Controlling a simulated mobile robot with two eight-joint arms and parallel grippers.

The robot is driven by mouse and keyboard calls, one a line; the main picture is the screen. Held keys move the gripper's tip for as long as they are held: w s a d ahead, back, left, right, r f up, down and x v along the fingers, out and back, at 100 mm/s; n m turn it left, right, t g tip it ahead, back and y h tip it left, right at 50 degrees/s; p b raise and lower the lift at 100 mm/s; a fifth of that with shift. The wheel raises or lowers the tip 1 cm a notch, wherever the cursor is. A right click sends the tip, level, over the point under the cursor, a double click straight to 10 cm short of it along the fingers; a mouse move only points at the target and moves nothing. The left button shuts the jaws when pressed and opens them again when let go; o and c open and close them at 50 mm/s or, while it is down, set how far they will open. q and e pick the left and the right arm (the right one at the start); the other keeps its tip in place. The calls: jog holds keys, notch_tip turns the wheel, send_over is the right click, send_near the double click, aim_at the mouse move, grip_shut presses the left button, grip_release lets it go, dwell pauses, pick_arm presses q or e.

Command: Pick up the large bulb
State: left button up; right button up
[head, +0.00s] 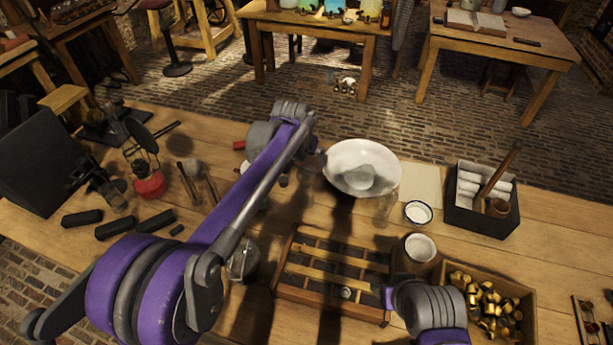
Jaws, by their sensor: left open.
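My left gripper (317,158) is at the far end of my purple left arm, small and dark, above the table just left of the white bowl (345,148). It is open, and I see nothing held in it. A rounded clear glass piece (243,262) stands left of the wooden rack, partly behind my left arm. It may be the large bulb, but I cannot tell for sure. A pale grey-green lump (362,179) lies in the bowl. Part of my right arm shows at the lower right, but its fingers cannot be made out.
The slatted wooden rack (283,287) holds a small shiny ball (346,292). A white cup (420,247), a small enamel bowl (418,212), a black box (482,223) and a crate of brass pieces (530,312) stand right. A red lantern (148,184) and dark blocks are left.

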aim_at(306, 166)
pick_arm(q)
jog(key=x, duration=0.5)
jog(key=shift+s+a+f, duration=0.15)
jog(key=shift+f, duration=0.05)
jog(key=shift+c, duration=0.3)
jog(key=c, duration=1.5)
jog(key=shift+r, duration=0.1)
